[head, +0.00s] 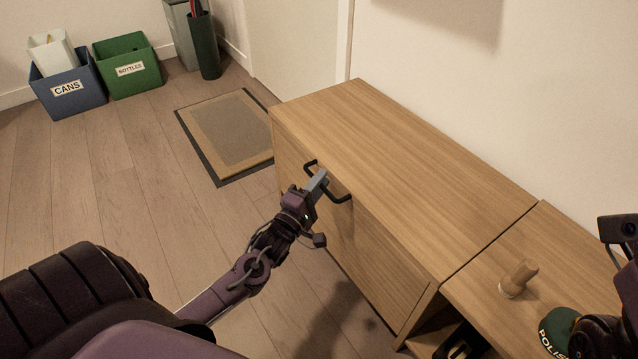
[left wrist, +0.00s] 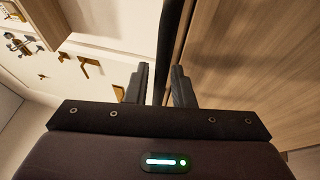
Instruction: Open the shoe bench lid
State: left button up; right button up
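The shoe bench (head: 400,150) is a long wooden box against the wall, and its top lies flat and closed. A dark bar handle (head: 338,198) sits at its upper front edge. My left gripper (head: 318,182) is at the handle's middle. In the left wrist view the dark handle bar (left wrist: 163,45) runs between the two fingers of my left gripper (left wrist: 160,82). The fingers stand close on either side of it; I cannot tell whether they press on it. Parts of my right arm show at the right edge, without its fingers.
A lower wooden unit (head: 560,250) adjoins the bench at the right, with a wooden-handled item (head: 518,278) and a green polish tin (head: 556,328) on it. A doormat (head: 225,135), blue bin (head: 68,90) and green bin (head: 128,65) are beyond. The floor at the left is clear.

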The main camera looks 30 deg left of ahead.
pick_arm(q)
grip_shut()
jog(key=shift+r, duration=0.1)
jog(key=shift+r+p, duration=0.1)
jog(key=shift+p, duration=0.25)
